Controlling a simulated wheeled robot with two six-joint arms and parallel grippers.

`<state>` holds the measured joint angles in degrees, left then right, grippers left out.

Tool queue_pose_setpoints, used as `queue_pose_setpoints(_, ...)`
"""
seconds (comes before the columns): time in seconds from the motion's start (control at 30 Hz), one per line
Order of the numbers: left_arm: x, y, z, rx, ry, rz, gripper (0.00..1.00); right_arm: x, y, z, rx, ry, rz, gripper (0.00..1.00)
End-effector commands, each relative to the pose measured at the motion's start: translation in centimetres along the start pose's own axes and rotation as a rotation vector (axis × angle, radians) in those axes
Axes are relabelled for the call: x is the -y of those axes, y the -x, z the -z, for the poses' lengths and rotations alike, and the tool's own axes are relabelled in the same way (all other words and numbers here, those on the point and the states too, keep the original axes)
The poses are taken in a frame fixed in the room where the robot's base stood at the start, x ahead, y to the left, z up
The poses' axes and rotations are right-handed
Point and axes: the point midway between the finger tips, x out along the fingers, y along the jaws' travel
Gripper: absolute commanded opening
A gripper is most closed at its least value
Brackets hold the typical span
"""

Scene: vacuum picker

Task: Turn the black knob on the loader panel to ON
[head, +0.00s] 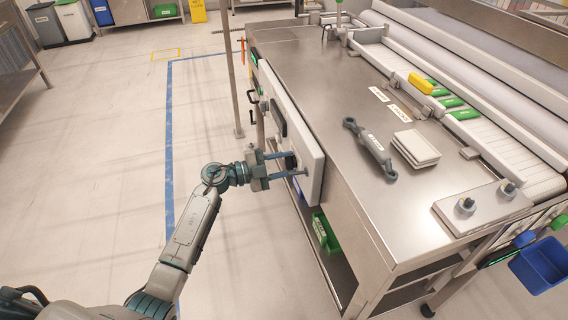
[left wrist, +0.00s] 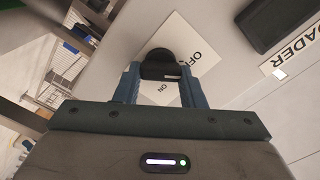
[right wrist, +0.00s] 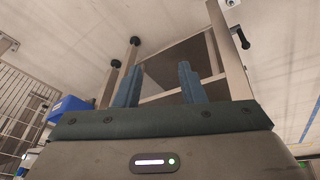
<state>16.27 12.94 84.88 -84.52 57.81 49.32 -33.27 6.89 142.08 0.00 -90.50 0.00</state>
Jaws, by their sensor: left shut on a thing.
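The black knob (left wrist: 158,66) sits on a white label plate (left wrist: 200,50) marked OFF and ON on the loader panel. My left gripper (left wrist: 160,72) has one blue finger on each side of the knob and is shut on it. A small pale mark shows on the knob's near face; I cannot tell exactly where it points. In the head view the left gripper (head: 284,163) reaches the white loader panel (head: 313,150) on the bench's side, and its fingers partly hide the knob. My right gripper (right wrist: 160,84) is open and empty in the right wrist view.
The steel bench (head: 300,75) carries a grey tool (head: 370,146), a stack of pale plates (head: 415,148) and a conveyor (head: 500,140) with green and yellow pieces. A green bin (head: 326,232) is on the lower shelf.

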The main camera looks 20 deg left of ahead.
Motion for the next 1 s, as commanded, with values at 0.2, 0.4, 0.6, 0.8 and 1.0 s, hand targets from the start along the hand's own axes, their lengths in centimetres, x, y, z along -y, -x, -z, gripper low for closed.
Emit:
queue_pose_setpoints(0.2, -0.3, 0.0, -0.1, -0.001, -0.187, -0.002, 0.14, 0.1, -0.3, 0.2, -0.014, 0.0, 0.004, 0.36)
queue_pose_setpoints(0.4, -0.4, 0.0, -0.1, -0.001, -0.378, -0.001, 0.14, 0.8, -1.1, 0.3, -0.058, -0.007, 0.027, 0.36)
queue_pose_setpoints(0.6, -0.6, 0.0, -0.2, -0.001, -0.57, -0.001, 0.14, 1.5, -2.3, 0.6, -0.121, -0.015, 0.054, 0.36)
queue_pose_setpoints(0.8, -0.7, 0.0, -0.3, -0.001, -0.761, -0.001, 0.14, 2.5, -3.5, 1.1, -0.209, -0.032, 0.09, 0.36)
queue_pose_setpoints(1.0, -0.8, 0.0, -0.5, -0.001, -0.95, -0.001, 0.14, 3.6, -4.8, 1.7, -0.32, -0.061, 0.133, 0.36)
